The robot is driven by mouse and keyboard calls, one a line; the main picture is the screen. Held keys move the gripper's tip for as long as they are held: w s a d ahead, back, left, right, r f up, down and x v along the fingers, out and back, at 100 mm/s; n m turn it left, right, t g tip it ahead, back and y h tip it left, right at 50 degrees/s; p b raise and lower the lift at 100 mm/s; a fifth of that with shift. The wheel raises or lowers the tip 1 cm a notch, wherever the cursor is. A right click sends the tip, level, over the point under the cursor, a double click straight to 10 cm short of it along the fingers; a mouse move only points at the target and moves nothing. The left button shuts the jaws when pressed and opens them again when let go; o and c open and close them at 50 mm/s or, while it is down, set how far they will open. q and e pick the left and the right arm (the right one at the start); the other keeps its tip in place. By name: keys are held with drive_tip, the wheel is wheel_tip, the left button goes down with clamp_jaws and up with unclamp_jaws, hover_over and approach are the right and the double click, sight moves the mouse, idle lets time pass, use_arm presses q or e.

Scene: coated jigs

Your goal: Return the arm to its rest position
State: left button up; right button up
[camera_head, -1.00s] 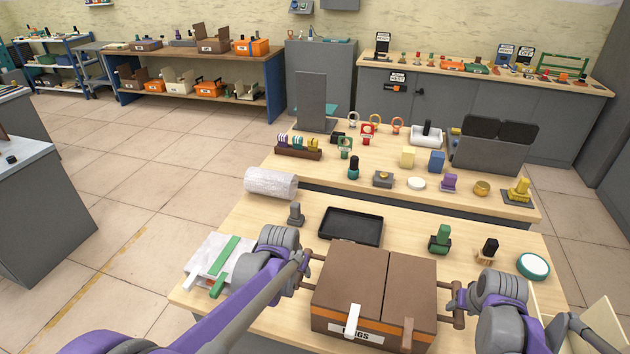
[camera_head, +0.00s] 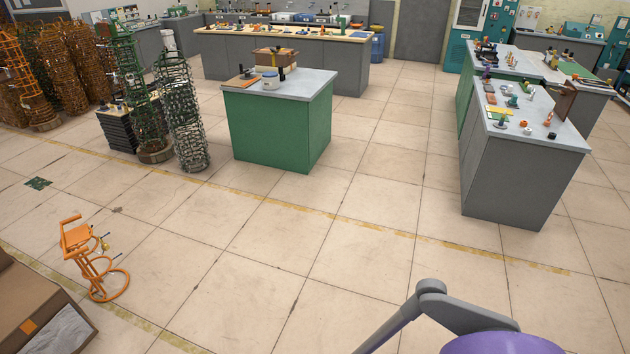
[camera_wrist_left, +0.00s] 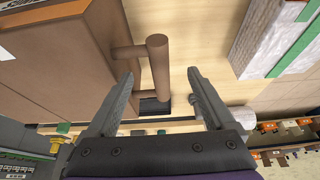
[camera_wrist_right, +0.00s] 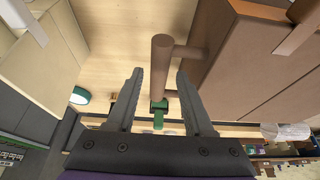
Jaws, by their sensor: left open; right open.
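My left gripper (camera_wrist_left: 160,73) is open in the left wrist view. A brown bar handle (camera_wrist_left: 158,62) on the side of the brown box (camera_wrist_left: 60,60) appears between its fingers, with gaps on both sides. My right gripper (camera_wrist_right: 159,72) is open in the right wrist view. The box's other handle (camera_wrist_right: 161,60) appears between its fingers, next to the box side (camera_wrist_right: 235,65). I cannot tell how deep either handle lies between the fingers. The head view shows only part of my purple and grey arm at the bottom right, no gripper.
Near the left gripper lies a pale block with green strips (camera_wrist_left: 290,45). A green piece (camera_wrist_right: 158,108) and a teal-rimmed dish (camera_wrist_right: 80,96) show near the right one. The head view shows open floor, an orange stand (camera_head: 95,262), wire columns (camera_head: 185,120) and a green cabinet (camera_head: 275,130).

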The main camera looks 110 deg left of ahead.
drive_tip(key=o, duration=0.6)
drive_tip(key=shift+c, duration=0.2)
drive_tip(key=shift+s, duration=0.1)
use_arm(q)
drive_tip(key=s+d+r, duration=0.1)
drive_tip(key=s+d, duration=0.2)
drive_tip(key=s, duration=2.1)
drive_tip(key=shift+d+t, duration=0.15)
drive_tip(key=shift+t, duration=0.25)
use_arm(e)
drive_tip(key=s+a+r, duration=0.1)
drive_tip(key=s+a, duration=0.2)
drive_tip(key=s, duration=2.1)
drive_tip(key=shift+t, duration=0.4)
